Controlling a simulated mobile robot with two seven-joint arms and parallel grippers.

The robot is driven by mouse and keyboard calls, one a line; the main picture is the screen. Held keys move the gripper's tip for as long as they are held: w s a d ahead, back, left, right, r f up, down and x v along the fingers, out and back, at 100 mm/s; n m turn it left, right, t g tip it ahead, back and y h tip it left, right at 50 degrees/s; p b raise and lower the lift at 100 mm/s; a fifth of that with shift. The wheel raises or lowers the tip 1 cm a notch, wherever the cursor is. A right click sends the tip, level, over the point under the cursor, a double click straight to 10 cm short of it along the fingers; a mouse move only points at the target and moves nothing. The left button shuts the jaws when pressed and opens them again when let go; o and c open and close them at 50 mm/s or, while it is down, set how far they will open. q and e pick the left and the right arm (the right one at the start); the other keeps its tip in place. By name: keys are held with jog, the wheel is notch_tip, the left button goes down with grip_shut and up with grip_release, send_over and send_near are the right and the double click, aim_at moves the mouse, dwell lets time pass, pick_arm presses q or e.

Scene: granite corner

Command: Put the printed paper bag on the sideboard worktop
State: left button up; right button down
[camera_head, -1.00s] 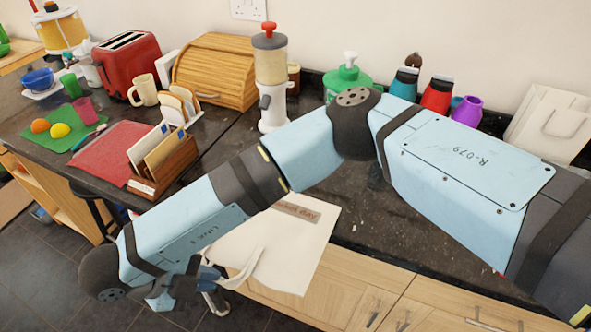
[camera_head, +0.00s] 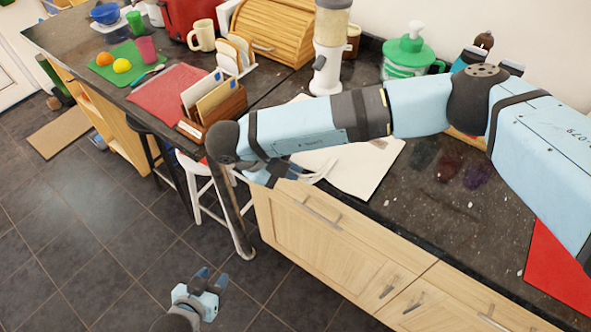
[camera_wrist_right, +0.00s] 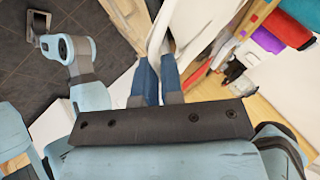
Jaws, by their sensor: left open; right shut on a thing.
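The white paper bag (camera_head: 358,170) shows beneath my right forearm in the head view, over the front part of the dark sideboard worktop (camera_head: 430,215). My arm hides part of it and its print; I cannot tell whether it touches the worktop. My right gripper (camera_head: 290,176) is shut on the bag's pale handles at the worktop's front edge. In the right wrist view the handles pass between the blue fingers (camera_wrist_right: 158,75), with the white bag (camera_wrist_right: 200,25) beyond. My left gripper (camera_head: 208,283) is open and empty, low over the floor.
A red mat (camera_head: 556,268) lies at right. A white stool (camera_head: 215,195) stands under the counter.

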jog(key=shift+w+d+f, duration=0.15)
jog(key=shift+w+f, duration=0.1)
jog(key=shift+f, duration=0.35)
jog(key=shift+w+d+f, duration=0.2)
jog(key=shift+f, duration=0.35)
jog(key=shift+w+d+f, duration=0.15)
jog(key=shift+w+f, duration=0.1)
jog(key=shift+f, duration=0.35)
jog(key=c, duration=1.3)
grip_release()
jog(key=shift+o, duration=0.2)
jog(key=v, duration=1.2)
jog(key=shift+s, duration=0.15)
